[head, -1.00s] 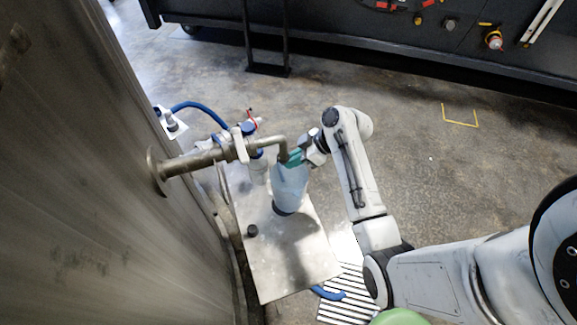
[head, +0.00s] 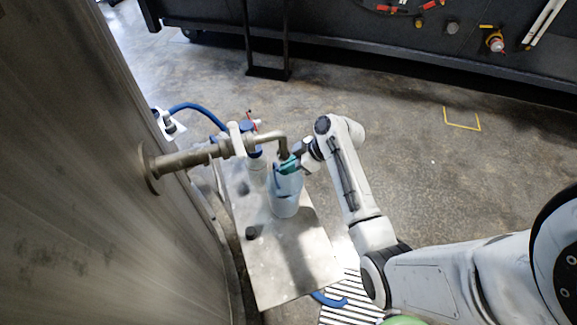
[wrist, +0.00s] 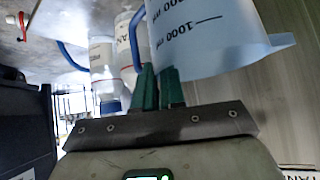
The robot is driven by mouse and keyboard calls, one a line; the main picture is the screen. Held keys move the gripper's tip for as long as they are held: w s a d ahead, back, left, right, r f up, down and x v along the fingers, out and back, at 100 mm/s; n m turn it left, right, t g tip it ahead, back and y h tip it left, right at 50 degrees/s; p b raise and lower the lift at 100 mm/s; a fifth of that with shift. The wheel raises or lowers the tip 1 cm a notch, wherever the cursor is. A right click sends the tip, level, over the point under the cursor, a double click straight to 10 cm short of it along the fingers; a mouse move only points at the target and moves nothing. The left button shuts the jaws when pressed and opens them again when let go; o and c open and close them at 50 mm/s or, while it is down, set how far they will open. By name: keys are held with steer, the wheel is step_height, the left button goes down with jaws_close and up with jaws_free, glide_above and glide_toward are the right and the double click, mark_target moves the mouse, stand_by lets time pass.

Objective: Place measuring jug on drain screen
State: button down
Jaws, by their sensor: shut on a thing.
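The measuring jug (head: 285,203) is a pale blue, translucent vessel over the steel plate (head: 290,265), just below the bent pipe outlet (head: 282,140). I cannot tell whether its base touches the plate. My gripper (head: 290,164) is shut on the jug near its top, with teal fingers. In the wrist view the jug (wrist: 205,38) shows its printed scale and spout beside the green fingers of my gripper (wrist: 158,88). The exact grip point is hidden. A slatted grate (head: 345,303), perhaps the drain screen, lies on the floor at the plate's front right corner.
A white bottle (head: 257,168) stands behind the jug; two labelled bottles show in the wrist view (wrist: 103,65). A small dark cap (head: 252,232) sits on the plate's left side. A tall metal wall (head: 70,190) closes the left. The plate's front half is clear.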

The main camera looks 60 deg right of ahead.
steer(key=c, duration=1.2)
jaws_free()
steer(key=shift+s+d+r, duration=0.1)
steer(key=shift+r, duration=0.15)
steer(key=v, duration=1.1)
steer(key=s+a+f+m+g, duration=0.25)
steer(key=a+f, duration=0.25)
steer(key=a, duration=0.5)
steer(key=s+a+f+m+g+h, duration=0.1)
steer(key=s+a+m+g+h, duration=0.3)
steer(key=s+a, duration=0.6)
steer(key=s, duration=0.2)
steer(key=shift+s+f+h+b, duration=0.3)
steer(key=shift+s+h+b, duration=0.05)
steer(key=shift+s+h, duration=0.05)
